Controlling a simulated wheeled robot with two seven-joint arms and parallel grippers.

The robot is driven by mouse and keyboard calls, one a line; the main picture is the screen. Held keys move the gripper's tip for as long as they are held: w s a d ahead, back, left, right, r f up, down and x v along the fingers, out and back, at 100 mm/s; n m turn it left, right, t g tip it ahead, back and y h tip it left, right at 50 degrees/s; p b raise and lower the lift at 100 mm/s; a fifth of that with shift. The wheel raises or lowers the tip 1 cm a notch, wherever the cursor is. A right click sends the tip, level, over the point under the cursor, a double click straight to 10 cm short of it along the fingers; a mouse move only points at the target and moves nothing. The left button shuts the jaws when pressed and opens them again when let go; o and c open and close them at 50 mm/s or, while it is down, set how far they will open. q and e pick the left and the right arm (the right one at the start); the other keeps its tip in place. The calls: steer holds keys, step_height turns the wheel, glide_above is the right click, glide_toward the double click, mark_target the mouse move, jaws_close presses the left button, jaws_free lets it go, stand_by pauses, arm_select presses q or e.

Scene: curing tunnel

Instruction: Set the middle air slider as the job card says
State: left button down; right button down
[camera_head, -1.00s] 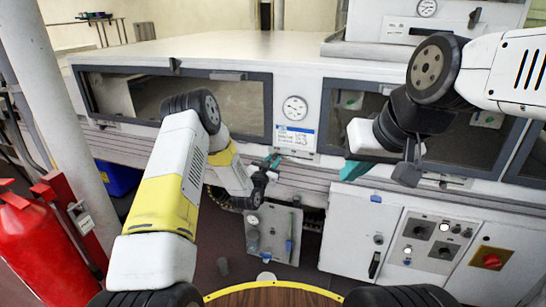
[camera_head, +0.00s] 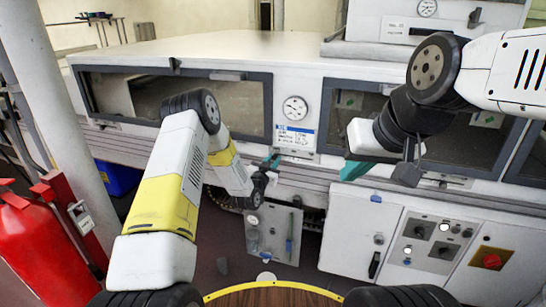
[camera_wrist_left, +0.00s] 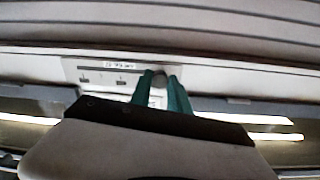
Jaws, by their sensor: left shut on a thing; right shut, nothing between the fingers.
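A white card with a blue header (camera_head: 296,138), likely the job card, is on the machine front below a round gauge. Its small print cannot be read. Just below it is a pale slider panel (camera_head: 300,155). In the left wrist view the panel (camera_wrist_left: 100,66) carries a label and two small dark sliders (camera_wrist_left: 84,79) and (camera_wrist_left: 121,80), left of my fingers. My left gripper (camera_head: 272,160), with teal fingers (camera_wrist_left: 162,92), is shut on a small round slider knob (camera_wrist_left: 159,75). My right gripper (camera_head: 354,170) is shut and empty, to the right, below a window.
A gauge (camera_head: 295,108) sits above the card. Dark-framed windows (camera_head: 175,97) flank the panel. A ribbed rail (camera_head: 340,188) runs beneath. A control cabinet (camera_head: 425,240) stands lower right, a red extinguisher (camera_head: 35,240) and a white post (camera_head: 75,100) at left.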

arm_select(q)
steer(key=d, duration=0.2)
steer(key=s+d, duration=0.1)
steer(key=d, duration=0.1)
steer(key=s+d, duration=0.1)
steer(key=d, duration=0.1)
steer(key=shift+s+d, duration=0.15)
steer(key=shift+d, duration=0.25)
steer(key=c, duration=1.2)
jaws_free()
steer(key=shift+c, duration=0.2)
steer(key=shift+a, duration=0.1)
glide_toward(294, 157)
steer(key=v, duration=0.3)
steer(key=shift+a, duration=0.1)
